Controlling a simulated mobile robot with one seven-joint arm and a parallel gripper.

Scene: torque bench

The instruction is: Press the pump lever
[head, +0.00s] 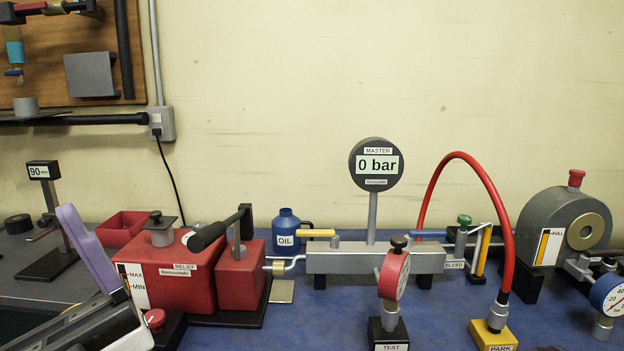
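The pump lever (208,236) is a dark bar with a thick black grip. It slopes from a pivot bracket on top of the small red pump block (241,283) down and left over the larger red tank (150,270). The tank carries a RELIEF label and a MAX/MIN sight strip (133,287). A red knob (155,318) stands in front of the tank. The master gauge (376,165) reads 0 bar.
A grey manifold (345,259), a TEST gauge (393,277) and a red hose (490,185) stand right of the pump. Blue mat (330,315) is bare before the manifold.

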